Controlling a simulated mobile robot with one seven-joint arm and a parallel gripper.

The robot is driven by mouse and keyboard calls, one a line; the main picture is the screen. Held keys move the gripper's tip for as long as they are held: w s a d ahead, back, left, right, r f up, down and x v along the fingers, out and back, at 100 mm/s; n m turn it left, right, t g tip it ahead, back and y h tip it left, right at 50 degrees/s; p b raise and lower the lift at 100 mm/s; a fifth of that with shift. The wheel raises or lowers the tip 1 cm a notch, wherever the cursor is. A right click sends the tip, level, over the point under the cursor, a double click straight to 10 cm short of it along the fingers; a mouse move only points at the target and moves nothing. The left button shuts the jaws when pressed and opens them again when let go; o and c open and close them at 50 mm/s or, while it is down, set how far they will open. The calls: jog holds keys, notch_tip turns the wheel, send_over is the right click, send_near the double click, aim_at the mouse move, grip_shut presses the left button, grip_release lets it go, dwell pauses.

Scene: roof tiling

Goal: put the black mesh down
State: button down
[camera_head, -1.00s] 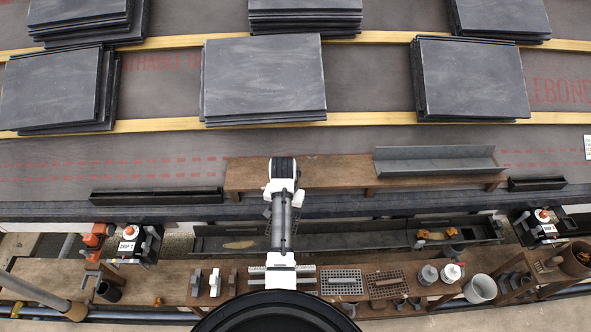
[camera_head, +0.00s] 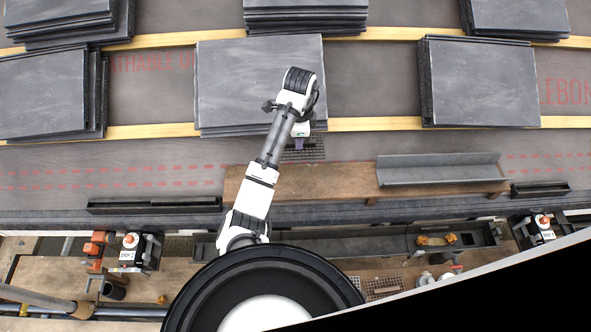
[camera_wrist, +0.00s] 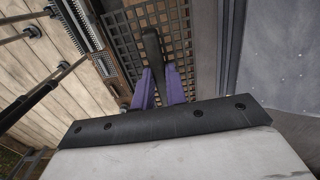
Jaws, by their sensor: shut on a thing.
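The black mesh (camera_head: 310,154) is a dark grid panel below my gripper in the head view, between the lower batten and the brown wooden board. In the wrist view the mesh (camera_wrist: 121,42) fills the upper middle, with a dark bar-like handle (camera_wrist: 152,48) standing up from it. My gripper (camera_wrist: 158,76) has its purple fingers shut on this handle. In the head view my gripper (camera_head: 299,145) is partly hidden by my wrist. I cannot tell whether the mesh touches the surface below it.
A stack of slates (camera_head: 225,85) is close by on the yellow batten (camera_head: 160,131). The wooden board (camera_head: 345,182) carries a grey angled piece (camera_head: 440,172) at right. A long dark gutter (camera_head: 350,243) lies nearer me. Bare grey membrane (camera_head: 140,165) lies to the left.

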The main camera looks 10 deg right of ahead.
notch_tip(320, 180, down, 15)
jog(key=b, duration=0.9)
jog(key=shift+r, duration=0.15)
jog(key=shift+f, duration=2.55)
jog(key=shift+f, duration=0.15)
jog(key=c, duration=1.5)
grip_release()
jog(key=shift+o, duration=0.3)
notch_tip(320, 180, up, 12)
jog(key=p, duration=0.3)
jog(key=shift+r, duration=0.2)
